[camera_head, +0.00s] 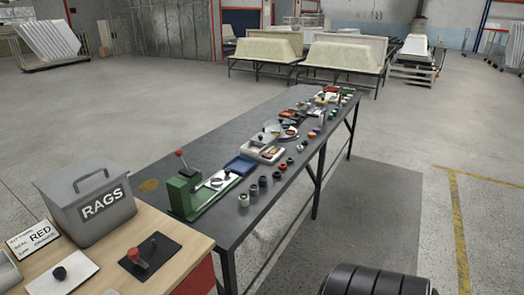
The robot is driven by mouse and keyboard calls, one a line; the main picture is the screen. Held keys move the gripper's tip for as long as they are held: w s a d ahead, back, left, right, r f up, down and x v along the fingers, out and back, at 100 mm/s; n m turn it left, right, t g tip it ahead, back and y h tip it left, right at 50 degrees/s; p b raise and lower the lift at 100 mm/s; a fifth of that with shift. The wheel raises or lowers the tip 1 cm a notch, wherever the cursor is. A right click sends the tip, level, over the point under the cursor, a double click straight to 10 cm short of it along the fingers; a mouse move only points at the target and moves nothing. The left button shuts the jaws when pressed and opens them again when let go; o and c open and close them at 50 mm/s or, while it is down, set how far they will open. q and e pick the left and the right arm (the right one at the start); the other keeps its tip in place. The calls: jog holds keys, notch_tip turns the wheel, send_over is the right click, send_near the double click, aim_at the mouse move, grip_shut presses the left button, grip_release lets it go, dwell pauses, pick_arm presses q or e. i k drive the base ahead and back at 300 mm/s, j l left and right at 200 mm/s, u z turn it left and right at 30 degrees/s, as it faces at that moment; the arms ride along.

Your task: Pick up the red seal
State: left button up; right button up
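Several small round parts stand along the long grey table. Among them is a small dark red round part (283,166) near the table's right edge, with another reddish one (290,160) just beyond it. They are too small to tell whether either is the red seal. A card (34,240) on the near wooden bench reads "SEAL RED". A red piece (134,254) stands on a black pad on that bench beside a dark knob.
A grey RAGS bin (87,200) stands on the wooden bench (185,243). A green press with a red-knobbed lever (182,186), a blue tray (240,165) and white trays occupy the long table (200,150). Bathtub shells (345,52) stand behind.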

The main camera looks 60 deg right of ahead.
aim_at(282, 166)
jog(key=z, duration=2.05)
jog(key=i+l+u, duration=0.1)
jog(key=i+l, duration=0.3)
jog(key=i, duration=0.2)
jog(key=i+l+u, duration=0.1)
jog(key=i+l, duration=0.3)
jog(key=i, duration=0.15)
